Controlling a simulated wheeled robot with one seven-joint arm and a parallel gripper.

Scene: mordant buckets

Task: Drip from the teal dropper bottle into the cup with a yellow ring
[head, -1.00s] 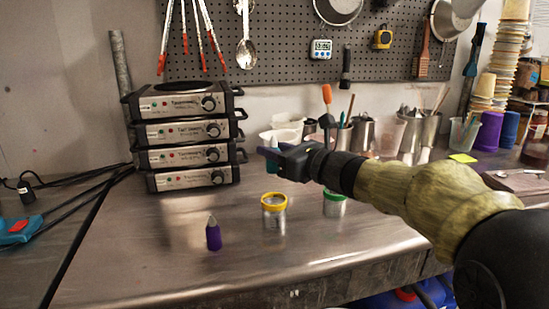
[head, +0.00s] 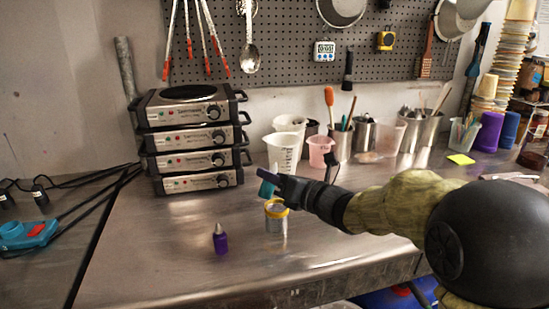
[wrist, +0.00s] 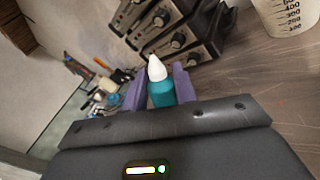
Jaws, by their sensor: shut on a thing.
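My gripper (head: 270,178) is shut on the teal dropper bottle (head: 266,188), with purple fingers on either side of it. In the wrist view the teal bottle (wrist: 161,93) shows its white tip pointing away from the palm. The cup with a yellow ring (head: 276,218) stands upright on the steel bench. In the head view the bottle and fingertips appear just above and slightly left of the cup's rim; the gap between them is hard to judge. No drops are visible.
A purple dropper bottle (head: 220,240) stands left of the cup. Stacked hotplates (head: 195,140) stand behind on the left. A white measuring jug (head: 284,152) and pink beaker (head: 320,151) stand behind the gripper. The bench's front left is clear.

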